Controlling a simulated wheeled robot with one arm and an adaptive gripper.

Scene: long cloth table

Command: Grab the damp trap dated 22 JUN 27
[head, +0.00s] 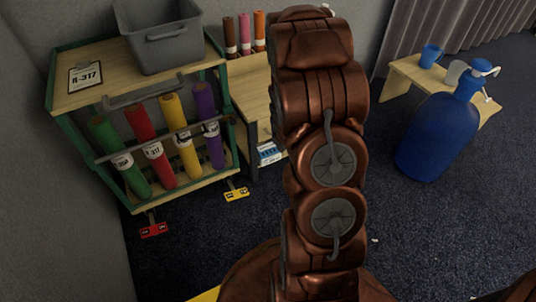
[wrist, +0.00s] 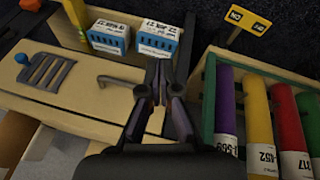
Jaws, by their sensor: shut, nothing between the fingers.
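Two blue-and-white boxes with slotted fronts stand side by side at the top of the wrist view: the left damp trap (wrist: 108,38) and the right damp trap (wrist: 158,40). Their date labels are upside down and small. The right one seems to read 22 JUN, with the year unclear; the left one seems to read a different date. My gripper (wrist: 160,72) is shut and empty, just below the right trap in the picture and apart from it. In the head view, blue-and-white trap packaging (head: 268,152) shows low beside my arm, which hides my gripper.
A green-framed rack (head: 62,135) holds several coloured rolls and a grey bin (head: 165,42). In the wrist view, a wooden surface (wrist: 85,95) with a dark grille lies left of my gripper. A blue bottle (head: 435,135) stands right; the carpet around it is mostly clear.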

